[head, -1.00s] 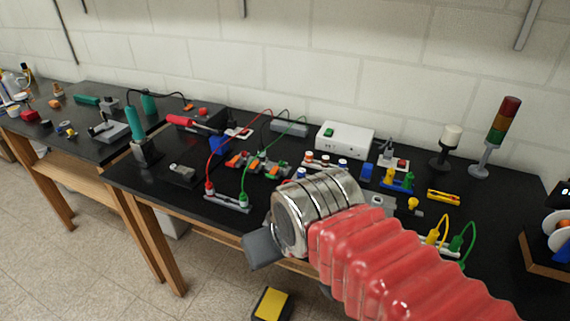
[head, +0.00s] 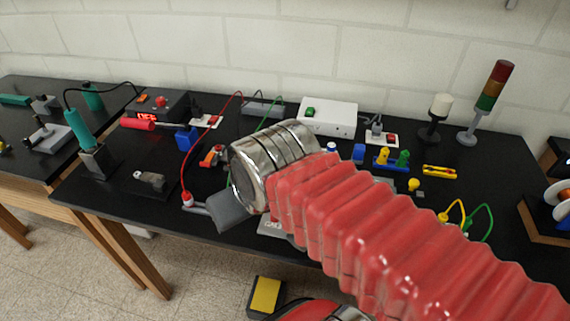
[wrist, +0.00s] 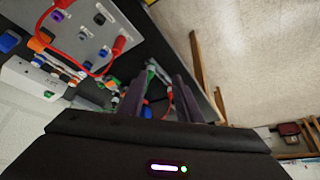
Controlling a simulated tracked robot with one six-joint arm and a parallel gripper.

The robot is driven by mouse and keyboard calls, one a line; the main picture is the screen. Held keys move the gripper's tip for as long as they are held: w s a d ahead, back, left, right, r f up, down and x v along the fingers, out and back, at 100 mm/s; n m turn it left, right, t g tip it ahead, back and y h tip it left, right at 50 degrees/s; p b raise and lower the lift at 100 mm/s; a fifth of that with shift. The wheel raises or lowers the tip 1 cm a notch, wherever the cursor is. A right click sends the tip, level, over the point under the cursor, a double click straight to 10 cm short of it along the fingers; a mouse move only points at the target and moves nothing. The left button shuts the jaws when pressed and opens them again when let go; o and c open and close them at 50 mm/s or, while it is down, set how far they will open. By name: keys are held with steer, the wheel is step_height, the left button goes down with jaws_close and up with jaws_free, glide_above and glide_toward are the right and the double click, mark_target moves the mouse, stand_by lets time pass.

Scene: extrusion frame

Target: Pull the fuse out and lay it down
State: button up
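I cannot pick out the fuse with certainty in either view. A small dark block with a pale metallic piece on top (head: 150,180) lies near the bench's front left; I cannot tell whether it holds the fuse. In the head view, a grey part of my gripper shows beyond the silver wrist, over the bench's front edge, and hides what is behind it. In the wrist view, the two dark fingers of my gripper (wrist: 160,82) stand apart. Bench things show between them, but nothing is seen held.
The black bench (head: 85,190) carries a white box (head: 328,117), a signal tower (head: 490,100), a soldering iron stand (head: 97,160) and a red cable (head: 187,199). My red arm covers the front middle. A yellow-topped box (head: 264,298) is on the floor.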

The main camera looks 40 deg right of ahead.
steer(key=shift+o, duration=1.2)
steer(key=shift+w+d+r, duration=0.1)
steer(key=shift+w, duration=0.05)
steer(key=w+d+f+m+g, duration=0.1)
steer(key=w+d+m+g, duration=0.1)
steer(key=w+d, duration=0.3)
steer(key=w+d+f+m+g, duration=0.1)
steer(key=w+d+m, duration=0.3)
steer(key=d, duration=0.6)
steer(key=w+d+f+m+g, duration=0.2)
steer(key=w+d+m, duration=0.1)
steer(key=w+d, duration=0.4)
steer(key=shift+w+d+m+g, duration=0.3)
steer(key=shift+d+f, duration=0.2)
